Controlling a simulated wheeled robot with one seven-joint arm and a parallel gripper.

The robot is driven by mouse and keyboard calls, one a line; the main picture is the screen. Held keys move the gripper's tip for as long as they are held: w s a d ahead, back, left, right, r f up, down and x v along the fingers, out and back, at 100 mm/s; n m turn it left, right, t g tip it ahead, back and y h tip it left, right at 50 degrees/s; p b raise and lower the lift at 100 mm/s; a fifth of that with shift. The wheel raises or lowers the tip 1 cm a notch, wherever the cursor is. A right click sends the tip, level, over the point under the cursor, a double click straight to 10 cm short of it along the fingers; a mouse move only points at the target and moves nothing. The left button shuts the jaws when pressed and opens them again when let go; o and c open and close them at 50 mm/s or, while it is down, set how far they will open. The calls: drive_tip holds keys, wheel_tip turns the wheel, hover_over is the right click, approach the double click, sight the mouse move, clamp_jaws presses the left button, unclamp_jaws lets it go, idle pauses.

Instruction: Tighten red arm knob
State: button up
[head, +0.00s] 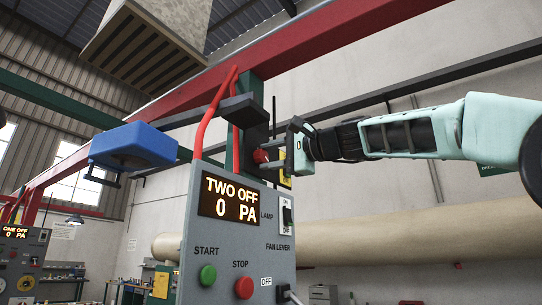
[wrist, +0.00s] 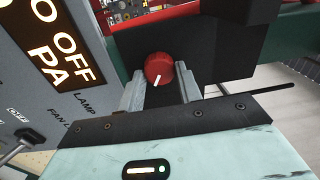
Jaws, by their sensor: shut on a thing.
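The red arm knob (head: 261,156) sits on a dark bracket (head: 241,108) above the control panel. In the wrist view the red knob (wrist: 159,68) shows a white pointer line slanting down and slightly left. My gripper (head: 277,148) reaches in from the right, and its two grey fingers (wrist: 160,88) stand on either side of the knob's lower part, shut on it. The exact contact at the fingertips is partly hidden by the fingers.
The grey control panel (head: 240,236) reads "TWO OFF 0 PA" and stands just below my gripper. It carries a green start button (head: 208,275), a red stop button (head: 243,287) and a lamp switch (head: 286,215). A blue hood (head: 133,146) hangs to the left. Red cables (head: 205,122) run beside the bracket.

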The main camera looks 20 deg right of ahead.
drive_tip(key=o, duration=1)
drive_tip(key=b+v, duration=0.5)
drive_tip(key=v, duration=1.2)
drive_tip(key=shift+s, duration=0.2)
drive_tip(key=shift+d, duration=0.1)
